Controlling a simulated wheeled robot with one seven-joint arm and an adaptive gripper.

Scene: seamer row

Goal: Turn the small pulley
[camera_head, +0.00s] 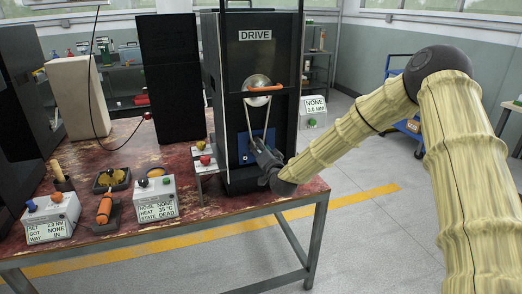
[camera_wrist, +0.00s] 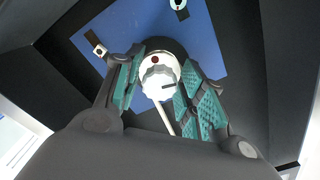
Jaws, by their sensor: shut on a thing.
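The small pulley (camera_wrist: 158,82) is a pale round piece with a red dot and a dark mark, in front of a blue plate (camera_wrist: 205,42). My gripper (camera_wrist: 157,66) is shut on it, with green-padded fingers on both sides. In the head view my gripper (camera_head: 257,149) reaches into the lower part of the black DRIVE cabinet (camera_head: 225,62) and hides the small pulley. A large pale pulley (camera_head: 257,80) with an orange bar (camera_head: 265,89) sits above it. A pale belt (camera_head: 248,113) runs down from it towards my gripper.
The worn red table (camera_head: 150,136) carries a grey box with a display (camera_head: 157,198), another display box (camera_head: 50,216) and an orange-handled tool (camera_head: 105,208) on the left. A small box with knobs (camera_head: 204,160) stands close left of the cabinet. Open floor lies to the right.

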